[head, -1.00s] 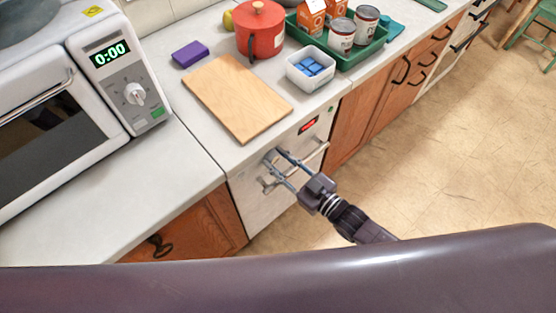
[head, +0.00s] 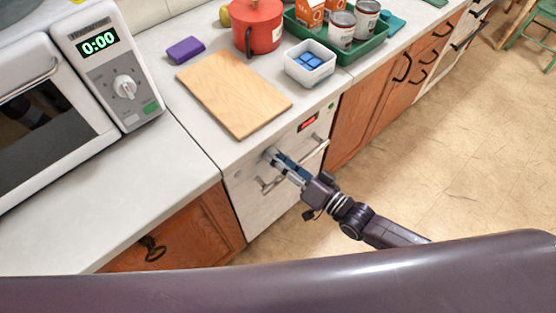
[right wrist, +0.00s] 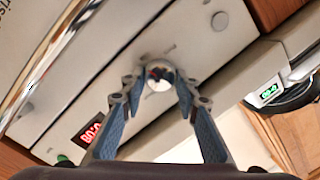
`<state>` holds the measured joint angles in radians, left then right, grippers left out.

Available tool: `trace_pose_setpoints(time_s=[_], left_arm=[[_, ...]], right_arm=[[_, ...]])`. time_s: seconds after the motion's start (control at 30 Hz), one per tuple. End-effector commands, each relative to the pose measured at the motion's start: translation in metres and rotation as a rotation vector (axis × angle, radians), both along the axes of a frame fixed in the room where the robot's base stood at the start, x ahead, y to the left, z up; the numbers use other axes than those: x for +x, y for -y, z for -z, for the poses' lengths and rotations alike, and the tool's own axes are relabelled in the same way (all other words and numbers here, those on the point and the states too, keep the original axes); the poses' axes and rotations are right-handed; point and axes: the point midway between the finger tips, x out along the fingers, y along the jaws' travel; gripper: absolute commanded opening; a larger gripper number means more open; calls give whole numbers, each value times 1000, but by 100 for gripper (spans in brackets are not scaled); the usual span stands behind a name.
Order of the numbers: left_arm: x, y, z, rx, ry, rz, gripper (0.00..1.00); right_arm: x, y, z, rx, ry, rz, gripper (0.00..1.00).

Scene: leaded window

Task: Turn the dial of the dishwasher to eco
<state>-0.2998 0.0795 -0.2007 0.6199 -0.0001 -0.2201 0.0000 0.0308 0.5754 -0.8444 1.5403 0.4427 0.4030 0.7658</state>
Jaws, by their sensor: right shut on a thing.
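The dishwasher (head: 262,210) has a white front under the counter, with a bar handle and a red display on its panel. In the right wrist view its dial (right wrist: 158,78) is a small round knob between my fingertips. The marks around it are too blurred to read, so I cannot tell its setting. My right gripper (head: 272,157) is at the left part of the panel, and its fingers are shut on the dial, largely hiding it in the head view. The fingers also show in the right wrist view (right wrist: 160,74). My left gripper is not in view.
The dishwasher handle (head: 318,146) sticks out close to my right fingers. A round button (right wrist: 220,21) is beside the dial. Above are a wooden board (head: 234,94), a white tub (head: 310,76) and a microwave (head: 126,88). The floor in front is clear.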

Motion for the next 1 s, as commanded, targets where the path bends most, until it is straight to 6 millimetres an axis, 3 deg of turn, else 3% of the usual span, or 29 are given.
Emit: trace_pose_setpoints(time_s=[0.4, 0.93, 0.97, 1.0], left_arm=[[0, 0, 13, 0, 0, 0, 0], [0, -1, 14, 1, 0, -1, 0], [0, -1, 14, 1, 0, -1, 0], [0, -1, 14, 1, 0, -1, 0]], right_arm=[[0, 1, 3, 147, -111, -1, 5], [-1, 0, 3, 166, -126, 0, 5], [-1, 0, 3, 166, -126, 0, 30], [-1, 0, 3, 166, -126, 0, 34]])
